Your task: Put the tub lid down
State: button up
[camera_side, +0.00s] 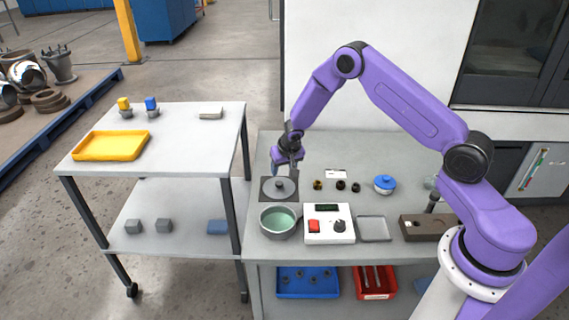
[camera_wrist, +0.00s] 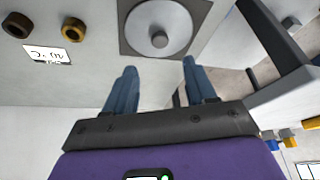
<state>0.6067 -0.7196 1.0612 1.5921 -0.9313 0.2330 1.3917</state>
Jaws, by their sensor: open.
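The tub lid (camera_side: 278,188) is a round grey disc with a dark knob, lying flat on a dark square mat (camera_side: 265,198) on the workbench. In the wrist view the lid (camera_wrist: 174,24) lies ahead of the fingertips, apart from them, with its knob facing up. The tub (camera_side: 278,222) stands in front of the mat, uncovered, with pale green contents or lining. My gripper (camera_side: 287,160) is above and near the lid. In the wrist view my gripper (camera_wrist: 158,68) is open with nothing between its fingers.
A white box (camera_side: 320,236) with a red switch and dark knob stands right of the tub. Several small dark and brass rings (camera_side: 318,185) and a blue-lidded pot (camera_side: 384,184) stand to the right. A cart (camera_side: 190,140) with a yellow tray (camera_side: 110,146) stands left of the bench.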

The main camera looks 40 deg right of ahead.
jog(key=s+a+r+n, duration=0.4)
jog(key=s+a+r, duration=0.3)
jog(key=s+r, duration=0.2)
jog(key=s+a+r+n, duration=0.4)
jog(key=s+a+r, duration=0.2)
jog(key=s+r, duration=0.3)
jog(key=s+d+r+n+g+y, duration=0.1)
jog(key=s+r+n+g, duration=0.1)
jog(key=s, duration=1)
jog(key=s+d+r+n+g+y, duration=0.1)
jog(key=s+r+n, duration=0.3)
jog(key=s, duration=0.9)
jog(key=n, duration=0.3)
jog(key=shift+g, duration=0.4)
